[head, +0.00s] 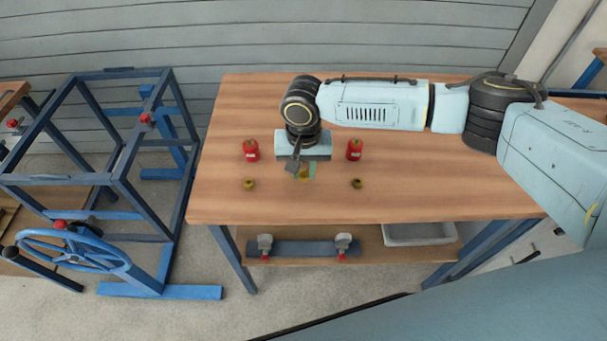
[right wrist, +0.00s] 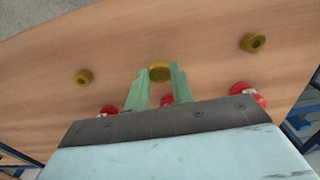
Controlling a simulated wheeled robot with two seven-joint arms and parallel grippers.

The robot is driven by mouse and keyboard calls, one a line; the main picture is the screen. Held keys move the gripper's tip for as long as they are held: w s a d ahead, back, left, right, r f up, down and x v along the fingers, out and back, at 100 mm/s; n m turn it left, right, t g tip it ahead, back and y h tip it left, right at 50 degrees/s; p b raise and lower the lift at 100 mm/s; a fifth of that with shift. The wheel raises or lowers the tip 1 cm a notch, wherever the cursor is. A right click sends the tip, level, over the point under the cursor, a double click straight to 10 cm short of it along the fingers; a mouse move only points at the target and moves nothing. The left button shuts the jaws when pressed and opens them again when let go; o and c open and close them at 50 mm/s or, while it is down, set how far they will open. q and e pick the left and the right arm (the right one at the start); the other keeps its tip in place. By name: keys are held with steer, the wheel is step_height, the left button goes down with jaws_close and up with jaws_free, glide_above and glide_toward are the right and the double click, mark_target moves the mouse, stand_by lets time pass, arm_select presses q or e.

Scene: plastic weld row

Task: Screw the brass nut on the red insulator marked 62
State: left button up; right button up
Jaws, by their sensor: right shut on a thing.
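My right gripper (head: 305,172) is over the middle of the wooden table, its two green fingers pointing down. It is shut on a brass nut (head: 303,175), which also shows between the fingertips in the right wrist view (right wrist: 160,74). A red insulator (head: 251,150) stands left of the gripper and another red insulator (head: 354,150) stands right of it. A third red insulator (right wrist: 167,99) shows between the fingers in the right wrist view; my gripper hides it in the head view. Pale labels show on the insulators, but I cannot read the numbers. My left gripper is not in view.
Loose brass nuts lie at the left (head: 249,184) and right (head: 357,183) on the table (head: 440,185). The table's front and right are clear. The shelf below holds a bar with clamps (head: 305,248) and a grey tray (head: 420,234). A blue frame (head: 110,180) stands left.

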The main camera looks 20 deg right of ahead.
step_height(320, 180, up, 7)
steer(key=shift+p, duration=0.45)
steer(key=shift+d, duration=0.1)
steer(key=s+d+r+n, duration=0.3)
steer(key=d+r, duration=0.3)
steer(key=r, duration=0.2)
steer(key=shift+s+d+r, duration=0.2)
steer(key=shift+s+d, duration=0.2)
steer(key=shift+s, duration=0.15)
